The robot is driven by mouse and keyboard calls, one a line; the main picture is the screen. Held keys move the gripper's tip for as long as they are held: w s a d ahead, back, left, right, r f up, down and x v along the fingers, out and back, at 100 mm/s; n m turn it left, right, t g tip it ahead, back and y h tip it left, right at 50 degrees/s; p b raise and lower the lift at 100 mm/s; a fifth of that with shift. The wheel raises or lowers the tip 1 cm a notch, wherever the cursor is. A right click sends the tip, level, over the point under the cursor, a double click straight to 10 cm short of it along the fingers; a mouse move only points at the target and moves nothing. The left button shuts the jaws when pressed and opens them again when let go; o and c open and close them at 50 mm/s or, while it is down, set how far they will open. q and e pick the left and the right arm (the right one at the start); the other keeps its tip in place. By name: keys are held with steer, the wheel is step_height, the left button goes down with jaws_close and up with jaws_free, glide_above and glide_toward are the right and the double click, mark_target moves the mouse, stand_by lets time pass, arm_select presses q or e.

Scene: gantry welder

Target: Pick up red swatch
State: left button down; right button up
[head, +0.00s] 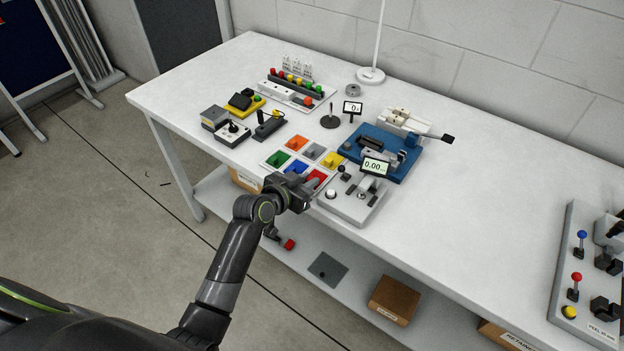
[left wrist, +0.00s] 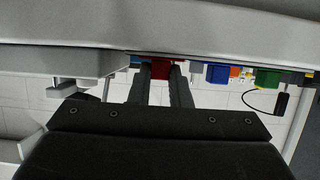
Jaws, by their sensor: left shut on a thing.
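The red swatch (head: 318,176) is at the front right of a white tray (head: 306,160) of coloured swatches on the table. My left gripper (head: 312,184) reaches over the table's front edge and partly covers it in the head view. In the left wrist view the red swatch (left wrist: 160,70) shows between the two dark fingers of my left gripper (left wrist: 160,72), which is shut on it. I cannot tell whether the swatch is lifted clear of its place. My right gripper is not in view.
Blue (head: 295,167), green (head: 277,159), orange (head: 297,143), grey (head: 314,151) and yellow (head: 333,160) swatches sit close by. A grey control box (head: 352,203) stands just right of the gripper. A blue fixture (head: 395,165) is behind it. The table's right middle is clear.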

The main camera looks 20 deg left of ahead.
arm_select(q)
steer(key=s+r+n+y, duration=0.1)
steer(key=s+r, duration=0.1)
steer(key=r, duration=0.7)
steer(key=s+a+r+n+y, duration=0.1)
steer(key=s+r+y, duration=0.1)
steer(key=r, duration=0.7)
steer(key=s+a+r+n+y, duration=0.1)
steer(key=s+r, duration=0.3)
steer(key=r, duration=0.5)
steer(key=shift+s+a+n+t+y, duration=0.2)
steer(key=shift+a+n+t+y, duration=0.1)
steer(key=shift+n+t, duration=0.15)
steer(key=shift+f, duration=0.1)
